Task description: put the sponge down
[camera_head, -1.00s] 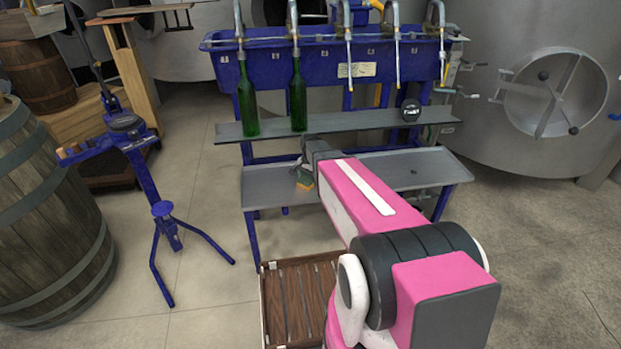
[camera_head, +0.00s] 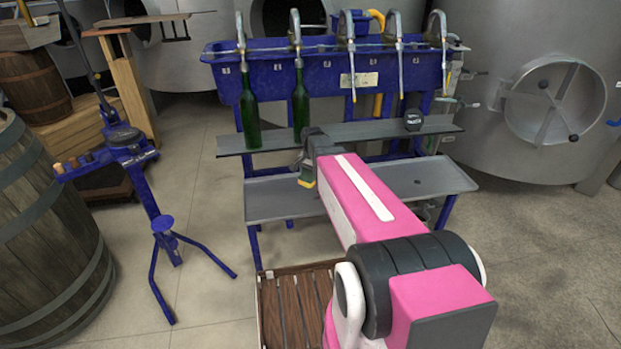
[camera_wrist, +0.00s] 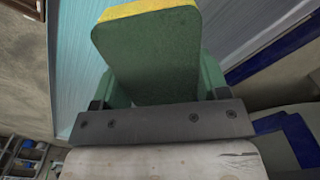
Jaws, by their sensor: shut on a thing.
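The sponge (camera_wrist: 150,55), green with a yellow layer along its top edge, fills the upper middle of the wrist view. My gripper (camera_wrist: 150,90) is shut on it, with green finger parts showing on both sides. In the head view, my gripper (camera_head: 307,172) is at the left part of the filler's lower grey tray (camera_head: 275,203). The sponge is mostly hidden there by the gripper and arm, with a small yellow edge showing. I cannot tell whether the sponge touches the tray.
Two green bottles (camera_head: 250,115) stand on the upper shelf (camera_head: 375,130), with a dark round object (camera_head: 412,119) at its right. A wooden slatted crate (camera_head: 290,300) is on the floor below. A blue corking stand (camera_head: 150,200) and a barrel (camera_head: 45,220) are at left.

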